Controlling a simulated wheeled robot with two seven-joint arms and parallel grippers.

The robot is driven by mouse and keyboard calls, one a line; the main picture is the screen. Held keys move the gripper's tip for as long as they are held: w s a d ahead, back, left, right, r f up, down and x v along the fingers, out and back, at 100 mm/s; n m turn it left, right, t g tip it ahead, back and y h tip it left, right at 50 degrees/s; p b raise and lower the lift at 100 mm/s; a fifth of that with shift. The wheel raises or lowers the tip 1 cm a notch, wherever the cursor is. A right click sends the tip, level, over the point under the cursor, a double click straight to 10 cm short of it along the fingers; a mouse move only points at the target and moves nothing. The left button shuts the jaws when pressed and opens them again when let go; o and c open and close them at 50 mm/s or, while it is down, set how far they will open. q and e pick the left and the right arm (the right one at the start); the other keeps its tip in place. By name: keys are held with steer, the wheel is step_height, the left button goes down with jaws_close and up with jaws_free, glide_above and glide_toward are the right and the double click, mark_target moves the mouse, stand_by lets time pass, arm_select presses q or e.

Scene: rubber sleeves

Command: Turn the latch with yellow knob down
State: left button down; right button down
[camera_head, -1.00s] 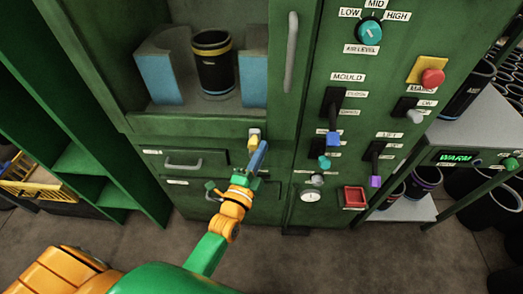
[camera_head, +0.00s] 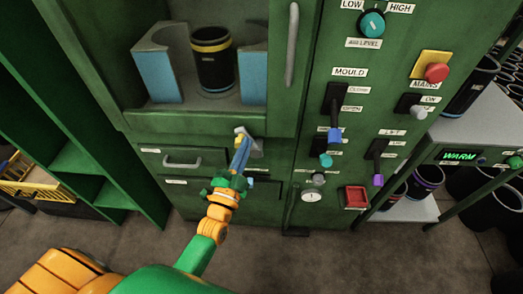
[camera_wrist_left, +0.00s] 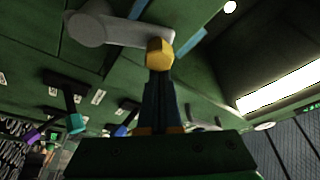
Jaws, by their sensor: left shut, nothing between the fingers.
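The latch (camera_head: 256,149) is a pale grey lever on the green machine front, just below the open chamber. Its yellow knob (camera_head: 240,134) is at its upper left end in the head view, so the lever sits tilted. In the left wrist view the grey latch (camera_wrist_left: 120,32) runs from a round end at the left to the yellow knob (camera_wrist_left: 159,52). My left gripper (camera_head: 241,148) is shut and empty, with its tips against or very close to the knob; contact cannot be told. It also shows in the left wrist view (camera_wrist_left: 160,78). My right gripper is not in view.
A black sleeve with a yellow band (camera_head: 212,62) stands between blue mould halves in the chamber. A grey vertical handle (camera_head: 291,45) is to the right. The control panel has a blue-tipped lever (camera_head: 335,134), a purple-tipped lever (camera_head: 377,180) and a red button (camera_head: 436,73).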

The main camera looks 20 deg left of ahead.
mark_target(236, 146)
arm_select(q)
steer(key=a+n, duration=0.1)
steer(key=f+n+y+b, duration=0.1)
steer(key=n, duration=0.1)
steer(key=a+n+b, duration=0.1)
steer(key=shift+s+a+f+n+t, duration=0.3)
steer(key=shift+s+a+n, duration=0.05)
steer(key=shift+n, duration=0.05)
steer(key=s+a+f+n+g+y+b, duration=0.1)
steer(key=a+f+n+y+b, duration=0.3)
steer(key=n, duration=0.8)
steer(key=shift+f+n+y+b, duration=0.45)
steer(key=shift+f+y, duration=0.3)
steer(key=shift+y, duration=0.35)
steer(key=shift+s, duration=0.1)
